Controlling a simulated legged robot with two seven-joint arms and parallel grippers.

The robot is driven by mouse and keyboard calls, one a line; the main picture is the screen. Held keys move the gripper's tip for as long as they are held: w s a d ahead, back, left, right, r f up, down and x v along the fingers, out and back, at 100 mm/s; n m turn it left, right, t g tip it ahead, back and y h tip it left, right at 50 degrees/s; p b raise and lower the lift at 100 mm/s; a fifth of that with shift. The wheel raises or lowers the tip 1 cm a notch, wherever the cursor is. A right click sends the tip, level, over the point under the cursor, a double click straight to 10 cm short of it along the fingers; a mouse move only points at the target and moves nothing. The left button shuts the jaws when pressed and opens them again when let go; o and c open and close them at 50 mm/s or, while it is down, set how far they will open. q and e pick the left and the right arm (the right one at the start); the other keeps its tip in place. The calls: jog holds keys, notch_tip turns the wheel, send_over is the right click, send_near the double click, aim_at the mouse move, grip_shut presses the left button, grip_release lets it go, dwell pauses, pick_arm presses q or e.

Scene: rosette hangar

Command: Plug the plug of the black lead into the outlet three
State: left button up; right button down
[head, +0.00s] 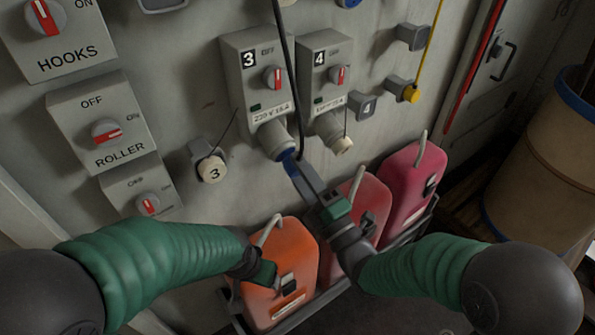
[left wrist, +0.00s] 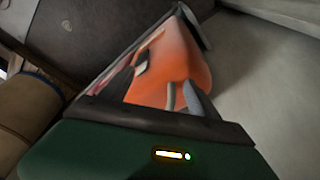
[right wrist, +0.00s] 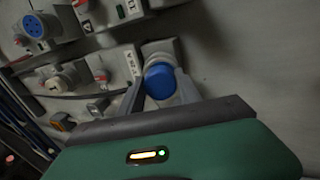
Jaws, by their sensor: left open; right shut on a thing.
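Outlet three (head: 244,82) is a grey wall box marked 3, with a red switch and a round grey socket (head: 272,138) angled down at its lower end. The black lead (head: 283,60) hangs from above and runs down to the blue plug (head: 289,161) just below that socket. My right gripper (head: 298,172) is shut on the plug, which also shows between the fingers in the right wrist view (right wrist: 158,80). The plug is at the socket's mouth; I cannot tell how deep it sits. My left gripper (head: 264,273) is open and empty by the orange canister (head: 295,250).
Outlet four (head: 322,70) stands close on the right, with a pale cap (head: 341,145) at its socket. A round cap marked 3 (head: 211,169) sits on a holder at left. Red canisters (head: 413,185) stand in a rack below. A barrel (head: 545,165) stands at right.

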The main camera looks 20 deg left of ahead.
jog(key=shift+w+a, duration=0.2)
jog(key=shift+a, duration=0.15)
jog(key=shift+w+a+r, duration=0.15)
jog(key=shift+r, duration=0.05)
jog(key=shift+w+r, duration=0.1)
jog(key=shift+r, duration=0.4)
dwell(0.4)
jog(key=shift+f+b, duration=0.3)
jog(key=shift+b, duration=0.35)
jog(key=shift+s+f, duration=0.2)
jog(key=shift+s, duration=0.05)
jog(key=shift+d+f, duration=0.1)
jog(key=shift+d, duration=0.2)
jog(key=shift+b, duration=0.3)
